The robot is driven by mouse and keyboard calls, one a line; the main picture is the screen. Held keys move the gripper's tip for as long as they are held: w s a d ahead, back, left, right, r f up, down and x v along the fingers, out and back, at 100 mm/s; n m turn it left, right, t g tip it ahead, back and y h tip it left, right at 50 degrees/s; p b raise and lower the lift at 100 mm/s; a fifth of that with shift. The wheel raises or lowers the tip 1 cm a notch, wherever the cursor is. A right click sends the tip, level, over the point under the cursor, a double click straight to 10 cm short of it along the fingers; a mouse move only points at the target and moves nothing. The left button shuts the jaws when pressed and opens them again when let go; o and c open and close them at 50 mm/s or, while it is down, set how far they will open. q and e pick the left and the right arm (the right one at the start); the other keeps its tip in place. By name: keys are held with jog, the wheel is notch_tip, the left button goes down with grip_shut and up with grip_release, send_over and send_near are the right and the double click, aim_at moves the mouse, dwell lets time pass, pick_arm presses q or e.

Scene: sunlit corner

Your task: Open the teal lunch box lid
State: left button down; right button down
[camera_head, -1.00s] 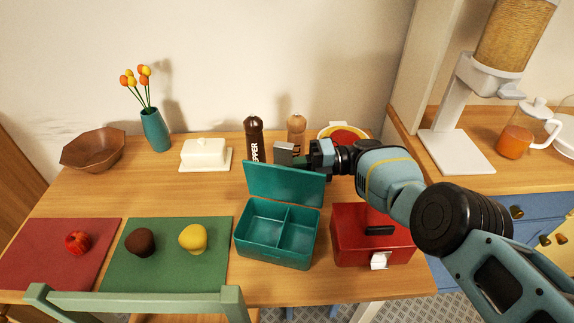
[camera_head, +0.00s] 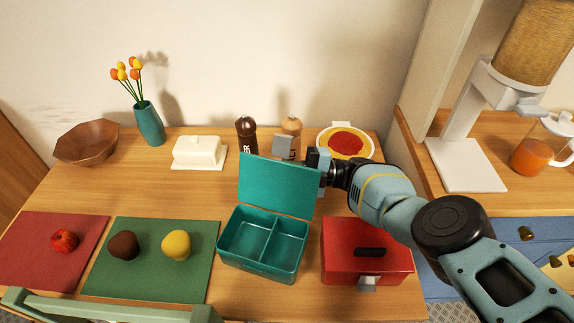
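The teal lunch box (camera_head: 262,268) stands on the wooden table, with two empty compartments in view. Its teal lid (camera_head: 276,185) is raised, standing up along the back edge and leaning slightly backward. My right gripper (camera_head: 296,150) is at the lid's upper edge, near its right corner. A grey finger pad shows just above the edge; the rest of the fingers is behind the lid or too small to read, so I cannot tell whether it is open or shut. My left gripper is not in view.
A red lunch box (camera_head: 340,262) with a black handle stands close to the right. Pepper mill (camera_head: 247,135), wooden mill (camera_head: 291,130) and a plate (camera_head: 366,152) are behind the lid. A green mat (camera_head: 150,275) with two fruits lies left. A chair back (camera_head: 100,303) is in front.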

jog(key=shift+f, duration=0.15)
dwell(0.4)
jog(key=c, duration=1.5)
grip_release()
jog(key=shift+w+d+f, duration=0.15)
jog(key=shift+d+f, duration=0.05)
jog(key=shift+d, duration=1.05)
jog(key=shift+w+d+f, duration=0.1)
jog(key=shift+d+f, duration=0.05)
jog(key=shift+d, duration=1.15)
jog(key=shift+w+d+f, duration=0.15)
jog(key=shift+d+f, duration=0.05)
jog(key=shift+d, duration=1.05)
